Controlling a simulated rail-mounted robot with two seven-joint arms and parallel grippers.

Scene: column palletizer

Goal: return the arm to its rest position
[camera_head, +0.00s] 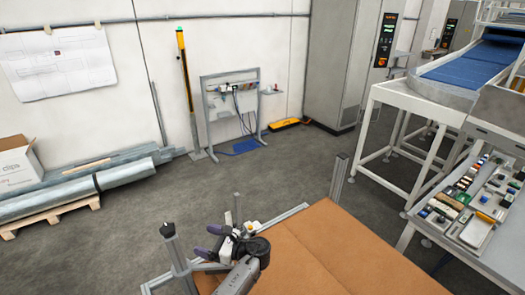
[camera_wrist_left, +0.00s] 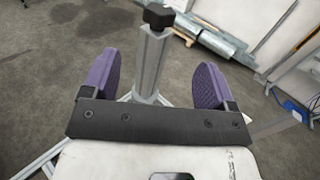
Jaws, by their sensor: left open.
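My left gripper (camera_head: 209,241) shows at the lower middle of the head view, beside the near-left corner of the brown cardboard surface (camera_head: 330,250). In the left wrist view its two purple finger pads (camera_wrist_left: 154,75) are spread wide apart with nothing held between them. A grey metal post (camera_wrist_left: 150,62) with a black cap appears in the gap between the pads, seemingly beyond them. The same kind of post (camera_head: 178,252) stands just left of the gripper in the head view. My right gripper is in neither view.
A metal frame with upright posts (camera_head: 340,178) borders the cardboard. At right stand a white conveyor (camera_head: 400,95) with a blue belt and a tray of small parts (camera_head: 470,205). Metal profiles (camera_head: 80,185) lie on a pallet at left. Grey floor between is clear.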

